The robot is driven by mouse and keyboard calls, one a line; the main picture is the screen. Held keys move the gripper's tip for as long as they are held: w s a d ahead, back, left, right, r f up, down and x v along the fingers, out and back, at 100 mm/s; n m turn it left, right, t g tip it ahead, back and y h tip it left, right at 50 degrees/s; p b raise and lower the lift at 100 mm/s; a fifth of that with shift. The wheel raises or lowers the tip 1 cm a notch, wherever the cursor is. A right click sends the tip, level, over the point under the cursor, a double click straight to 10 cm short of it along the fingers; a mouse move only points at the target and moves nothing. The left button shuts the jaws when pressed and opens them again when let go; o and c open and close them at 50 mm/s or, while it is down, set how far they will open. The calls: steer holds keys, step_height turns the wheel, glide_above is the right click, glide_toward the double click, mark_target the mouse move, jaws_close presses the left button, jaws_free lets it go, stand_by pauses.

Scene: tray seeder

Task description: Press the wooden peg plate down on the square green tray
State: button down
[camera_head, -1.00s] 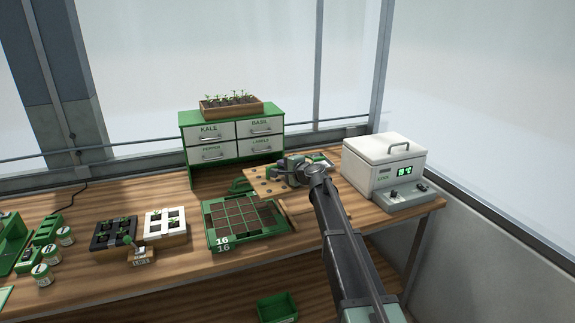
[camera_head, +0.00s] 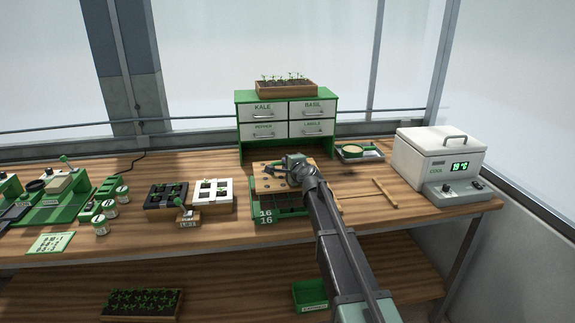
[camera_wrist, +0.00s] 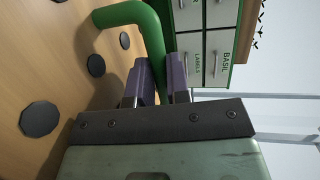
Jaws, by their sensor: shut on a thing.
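The wooden peg plate (camera_head: 264,185) is a flat light board with dark round spots on its top and a green handle (camera_wrist: 150,25), seen in the wrist view. My gripper (camera_wrist: 160,82) is shut on that handle. In the head view my gripper (camera_head: 296,164) is at the plate, partly hidden by my arm. The plate lies over the square green tray (camera_head: 270,218) and covers most of it. The tray's front edge with the white number 16 and a dark strip of cells show. I cannot tell whether the plate touches the tray.
A green drawer cabinet (camera_head: 244,143) stands behind the tray. A white lidded box with a display (camera_head: 425,160) is at right, and a small dish (camera_head: 356,151) at the back. Seedling trays (camera_head: 212,198) stand to the left. Two wooden sticks (camera_head: 385,193) lie on the right.

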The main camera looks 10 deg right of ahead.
steer(key=shift+f+b, duration=2.4)
steer(key=shift+f, duration=0.45)
steer(key=shift+f+b, duration=0.45)
step_height(320, 180, up, 9)
steer(key=p, duration=0.9)
steer(key=shift+r+p, duration=0.85)
steer(key=shift+p, duration=0.05)
steer(key=shift+f, duration=0.15)
